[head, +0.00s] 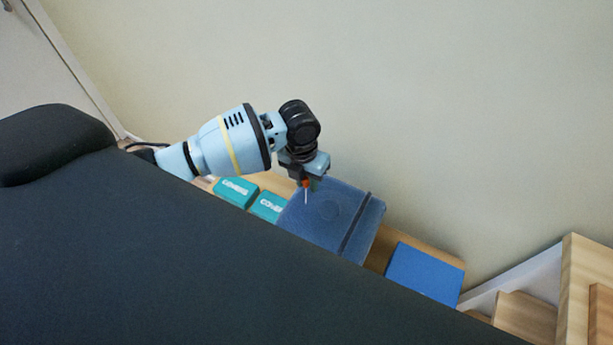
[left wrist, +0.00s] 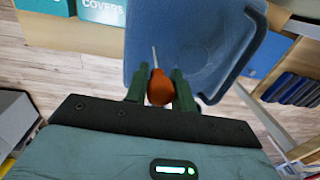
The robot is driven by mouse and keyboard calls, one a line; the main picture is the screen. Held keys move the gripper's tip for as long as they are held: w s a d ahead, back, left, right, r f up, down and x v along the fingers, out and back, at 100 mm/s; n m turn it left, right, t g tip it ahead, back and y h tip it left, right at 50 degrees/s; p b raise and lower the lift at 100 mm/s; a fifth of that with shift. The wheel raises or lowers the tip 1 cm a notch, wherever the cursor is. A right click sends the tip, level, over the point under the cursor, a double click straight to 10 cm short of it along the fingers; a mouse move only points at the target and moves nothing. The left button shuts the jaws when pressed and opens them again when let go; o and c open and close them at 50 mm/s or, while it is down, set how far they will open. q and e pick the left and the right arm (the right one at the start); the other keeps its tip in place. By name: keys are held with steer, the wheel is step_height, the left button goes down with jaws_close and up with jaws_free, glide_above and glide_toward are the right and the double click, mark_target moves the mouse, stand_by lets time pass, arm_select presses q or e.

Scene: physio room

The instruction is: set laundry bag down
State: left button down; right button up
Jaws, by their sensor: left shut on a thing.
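The laundry bag (head: 328,222) appears as a squarish blue fabric shape with a dark band near its right side and a faint round mark. It also shows in the left wrist view (left wrist: 205,45), beyond the fingers. My left gripper (head: 306,184) is above its upper left part. In the left wrist view, the fingers (left wrist: 160,90) are shut on an orange, toggle-like piece (left wrist: 159,87) with a thin pale cord or stem. I cannot see clearly how this piece joins the bag. The black padded surface hides the bag's lower left edge. My right gripper is not in view.
Teal boxes marked COVERS (head: 236,191) stand left of the bag on a wooden unit (head: 377,258). A blue flat-topped item (head: 424,273) stands to the right. The large black padded surface (head: 180,270) fills the foreground. Wooden steps (head: 525,312) are at lower right.

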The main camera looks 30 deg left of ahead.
arm_select(q)
steer(key=shift+w+d+f, duration=0.1)
steer(key=shift+f, duration=1.2)
steer(key=c, duration=1.2)
jaws_free()
steer(key=shift+s+f, duration=0.15)
steer(key=shift+s, duration=0.05)
steer(key=shift+o, duration=0.2)
steer(key=r, duration=0.4)
steer(key=a+r, duration=0.1)
steer(key=r, duration=0.7)
steer(key=shift+a+p, duration=0.15)
steer(key=shift+p, duration=0.25)
